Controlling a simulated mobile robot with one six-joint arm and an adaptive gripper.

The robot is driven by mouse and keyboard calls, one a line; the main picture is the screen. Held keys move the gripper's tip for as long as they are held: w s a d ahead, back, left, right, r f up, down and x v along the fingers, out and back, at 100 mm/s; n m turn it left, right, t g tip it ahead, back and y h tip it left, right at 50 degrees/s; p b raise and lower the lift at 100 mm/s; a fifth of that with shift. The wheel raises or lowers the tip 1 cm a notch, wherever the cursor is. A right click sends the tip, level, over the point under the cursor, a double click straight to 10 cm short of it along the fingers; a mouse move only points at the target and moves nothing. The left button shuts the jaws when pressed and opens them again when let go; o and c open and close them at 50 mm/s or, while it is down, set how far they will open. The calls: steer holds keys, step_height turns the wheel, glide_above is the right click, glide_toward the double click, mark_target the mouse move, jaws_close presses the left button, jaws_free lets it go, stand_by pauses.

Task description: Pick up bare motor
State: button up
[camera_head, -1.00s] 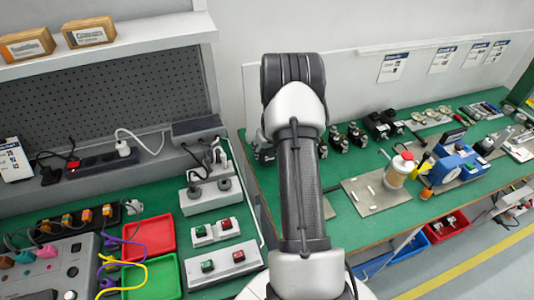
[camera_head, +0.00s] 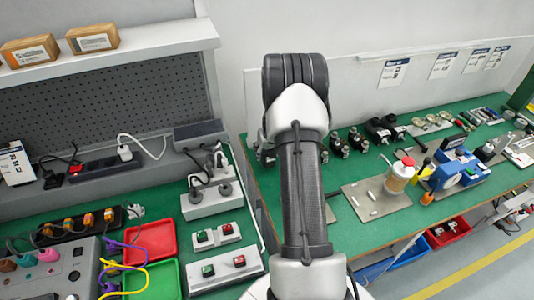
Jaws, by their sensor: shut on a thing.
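My gripper is not visible; only my arm shows, rising through the middle of the view and bending away at the top. Several small dark motor-like parts (camera_head: 357,140) stand in a row on the green bench just right of my arm. A pair of larger black units (camera_head: 380,131) stands to their right. I cannot tell which of these, if any, is the bare motor. My arm hides part of the bench and whatever is at its end.
A metal plate (camera_head: 362,208) with small white pieces lies on the right bench, near a red-capped jar (camera_head: 400,175) and a blue device (camera_head: 458,170). The left bench holds red (camera_head: 152,240) and green (camera_head: 155,278) trays and button boxes (camera_head: 224,270). A shelf (camera_head: 120,62) overhangs it.

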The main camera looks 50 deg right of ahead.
step_height(320, 180, up, 19)
steer(key=p, duration=0.5)
steer(key=s+a+b, duration=0.3)
steer(key=s+b, duration=0.3)
steer(key=s, duration=0.5)
steer(key=s+a+f+b, duration=0.3)
steer(key=s+f+b, duration=0.1)
steer(key=s+f, duration=0.7)
steer(key=shift+s+a+f+b, duration=0.15)
steer(key=shift+s+f+b, duration=0.2)
steer(key=shift+f, duration=1.35)
steer(key=shift+f, duration=1)
